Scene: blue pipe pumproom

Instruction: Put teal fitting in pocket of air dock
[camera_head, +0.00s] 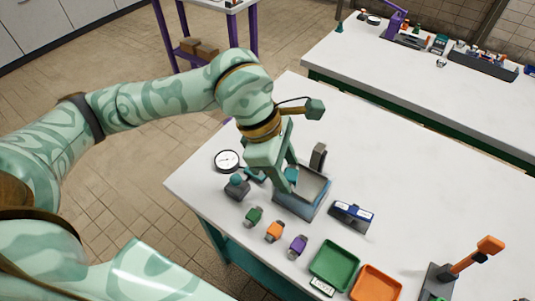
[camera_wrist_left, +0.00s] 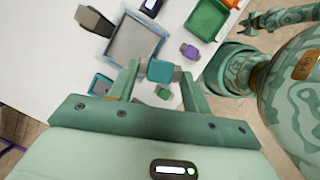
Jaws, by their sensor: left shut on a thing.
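My left gripper (camera_head: 289,176) is shut on the teal fitting (camera_wrist_left: 160,71). In the left wrist view the fitting sits between the two fingertips, with a grey end at its right.
Green (camera_head: 254,216), orange (camera_head: 275,231) and purple (camera_head: 298,245) fittings stand in a row at the front. A grey block with a teal top (camera_head: 237,186) and a round gauge (camera_head: 227,160) are left. Green (camera_head: 334,265) and orange (camera_head: 377,284) bins lie at front right. The table's back is clear.

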